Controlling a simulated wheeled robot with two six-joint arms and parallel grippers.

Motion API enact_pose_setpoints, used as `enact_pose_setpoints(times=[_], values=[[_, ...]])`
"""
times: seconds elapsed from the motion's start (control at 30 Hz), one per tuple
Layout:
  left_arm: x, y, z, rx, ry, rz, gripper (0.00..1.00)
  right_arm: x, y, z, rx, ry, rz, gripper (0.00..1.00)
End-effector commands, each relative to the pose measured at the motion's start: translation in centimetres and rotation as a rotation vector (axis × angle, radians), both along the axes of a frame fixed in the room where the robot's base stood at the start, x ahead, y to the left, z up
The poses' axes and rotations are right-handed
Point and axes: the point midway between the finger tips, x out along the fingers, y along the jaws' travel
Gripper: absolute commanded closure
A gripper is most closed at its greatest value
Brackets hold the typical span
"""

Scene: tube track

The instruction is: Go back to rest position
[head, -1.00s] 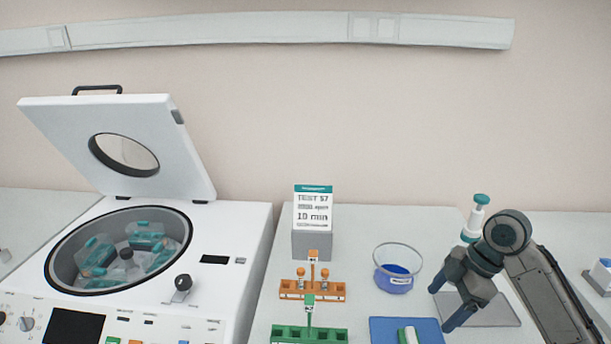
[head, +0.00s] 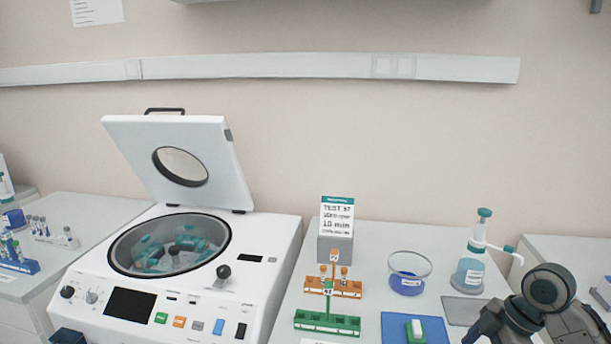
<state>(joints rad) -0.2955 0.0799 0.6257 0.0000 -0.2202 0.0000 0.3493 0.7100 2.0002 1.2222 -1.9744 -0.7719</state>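My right arm comes in at the lower right of the head view. Its gripper (head: 476,334) points down and left near the counter's front right, with the fingertips partly cut off by the bottom edge. I cannot tell whether it is open or shut, and no held thing shows. My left gripper is not in view. The white centrifuge (head: 262,235) stands at the left centre with its lid (head: 222,165) raised. Teal-capped holders sit in its open bowl.
An orange rack (head: 345,289), a green rack (head: 335,325), a sign block (head: 336,249) and a glass bowl (head: 409,273) with blue liquid stand right of the centrifuge. A teal-topped dispenser bottle (head: 470,271) stands near my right arm. A blue mat (head: 394,328) lies in front.

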Motion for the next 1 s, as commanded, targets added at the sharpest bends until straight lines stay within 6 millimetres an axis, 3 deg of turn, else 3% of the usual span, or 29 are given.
enact_pose_setpoints(times=[0.47,0.57,0.73,1.0], values=[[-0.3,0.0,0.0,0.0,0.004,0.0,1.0,-3.5,4.1,-8.6,-0.028,0.037,-0.253,0.2],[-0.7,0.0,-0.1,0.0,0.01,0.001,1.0,-5.2,5.3,-11.1,-0.037,0.043,-0.353,0.2],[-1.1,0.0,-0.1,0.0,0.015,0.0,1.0,-10.1,7.7,-15.7,-0.05,0.049,-0.602,0.2],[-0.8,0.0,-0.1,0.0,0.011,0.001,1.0,-16.6,8.8,-18.3,-0.079,0.028,-0.942,0.2]])
